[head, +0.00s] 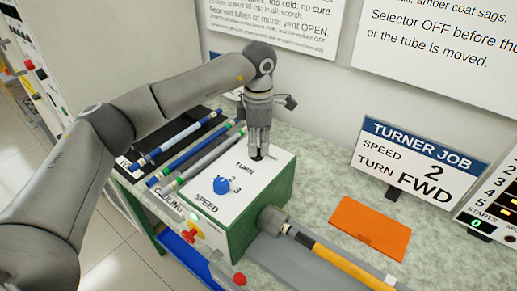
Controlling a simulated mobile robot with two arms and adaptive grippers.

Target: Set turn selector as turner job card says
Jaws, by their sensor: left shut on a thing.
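The turner job card (415,165) stands at the right and reads SPEED 2, TURN FWD. The turner box (268,206) is green with a white top. TURN is printed near its middle, and a blue speed knob (221,186) sits among the numbers 1, 2, 3. My left gripper (259,152) points down onto the far part of the white top, beyond the word TURN. It is shut on what seems to be the turn selector, which the fingers mostly hide. I cannot read the selector's setting. My right gripper is not in view.
Several rods in blue, white and green lie on a dark rack (165,137) at left. A yellow and dark rod (340,265) extends from the box's chuck (272,218). An orange mat (371,227) lies on the bench.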

